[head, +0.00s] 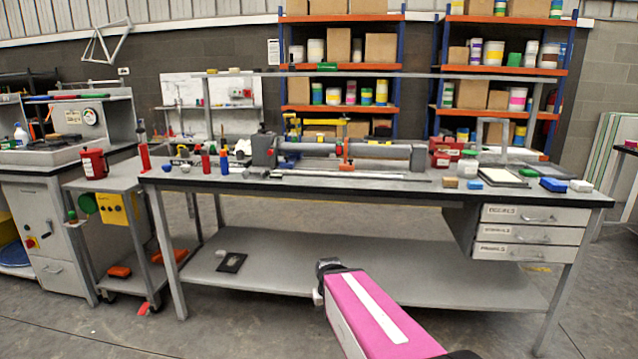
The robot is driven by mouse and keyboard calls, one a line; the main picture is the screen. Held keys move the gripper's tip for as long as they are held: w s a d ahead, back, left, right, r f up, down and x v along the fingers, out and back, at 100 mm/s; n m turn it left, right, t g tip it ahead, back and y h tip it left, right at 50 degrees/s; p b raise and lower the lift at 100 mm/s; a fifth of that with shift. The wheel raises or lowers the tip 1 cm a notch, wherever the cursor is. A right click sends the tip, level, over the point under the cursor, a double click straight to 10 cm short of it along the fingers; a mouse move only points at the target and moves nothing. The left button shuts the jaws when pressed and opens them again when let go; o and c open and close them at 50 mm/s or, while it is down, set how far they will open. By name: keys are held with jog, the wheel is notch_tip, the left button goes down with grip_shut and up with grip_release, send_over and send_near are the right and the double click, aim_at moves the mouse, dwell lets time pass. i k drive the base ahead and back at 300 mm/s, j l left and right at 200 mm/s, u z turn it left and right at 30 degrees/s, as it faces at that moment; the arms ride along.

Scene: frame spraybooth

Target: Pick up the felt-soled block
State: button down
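Several small blocks lie along the front right of the long workbench (390,186): a tan block (450,183), a blue block (475,184), a larger blue block (553,185) and a white block (581,186). A green block (528,173) lies a little further back. No felt sole can be made out on any of them, so I cannot tell which is the felt-soled block. My pink arm link reaches up from the bottom of the view, in front of the bench and apart from these blocks. No gripper fingers can be made out.
A grey clamp-like apparatus (385,157) fills the bench's middle. Flat framed panels (503,177) lie among the blocks. Drawers (528,233) hang under the right end. A lower shelf (300,262) spans beneath. A grey cart (105,183) stands at left. Floor in front is clear.

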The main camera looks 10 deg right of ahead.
aim_at(448, 182)
jog(key=z, duration=1.25)
jog(key=l+u, duration=0.3)
jog(key=u, duration=0.15)
jog(key=i+l+u, duration=0.1)
jog(key=l+u, duration=0.2)
jog(key=u, duration=0.15)
